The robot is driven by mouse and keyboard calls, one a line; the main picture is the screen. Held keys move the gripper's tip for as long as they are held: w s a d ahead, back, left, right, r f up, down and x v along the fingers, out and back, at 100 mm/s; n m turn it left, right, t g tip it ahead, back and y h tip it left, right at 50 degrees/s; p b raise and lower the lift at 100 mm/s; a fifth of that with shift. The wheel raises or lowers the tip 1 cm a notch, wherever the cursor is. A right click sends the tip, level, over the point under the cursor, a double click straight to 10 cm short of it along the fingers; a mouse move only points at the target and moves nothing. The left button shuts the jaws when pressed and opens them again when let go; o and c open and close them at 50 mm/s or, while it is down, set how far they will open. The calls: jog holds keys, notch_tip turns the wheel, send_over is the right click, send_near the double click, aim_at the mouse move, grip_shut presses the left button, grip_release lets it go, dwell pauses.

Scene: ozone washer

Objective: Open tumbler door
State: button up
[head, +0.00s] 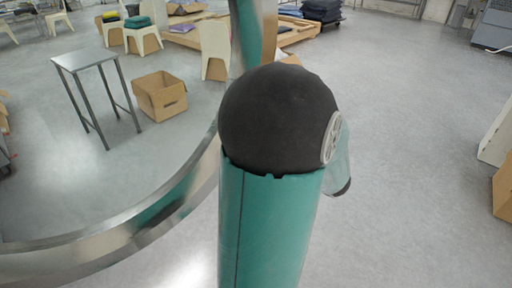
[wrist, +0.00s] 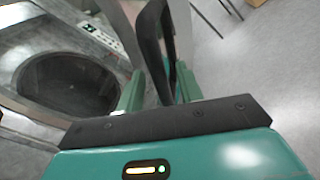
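My gripper (wrist: 160,90) shows in the wrist view with its two teal fingers apart. A black loop (wrist: 151,35), which looks like a handle or a door edge, rises between the fingers; whether they touch it is unclear. A dark round opening in grey metal (wrist: 65,82) lies left of the fingers and looks like the tumbler. In the head view a large curved metal ring (head: 125,222), seemingly the door rim, fills the left side, and the room shows through it. My arm hides part of the ring, and my gripper is out of sight there.
A small metal table (head: 83,60) and an open cardboard box (head: 160,97) stand on the floor seen through the ring. Chairs (head: 143,38) and pallets (head: 297,32) are farther back. The floor to the right is clear, with a box (head: 503,190) at the right edge.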

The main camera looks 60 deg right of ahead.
jog(key=s+a, duration=0.1)
jog(key=s, duration=1.1)
jog(key=shift+s+a, duration=0.4)
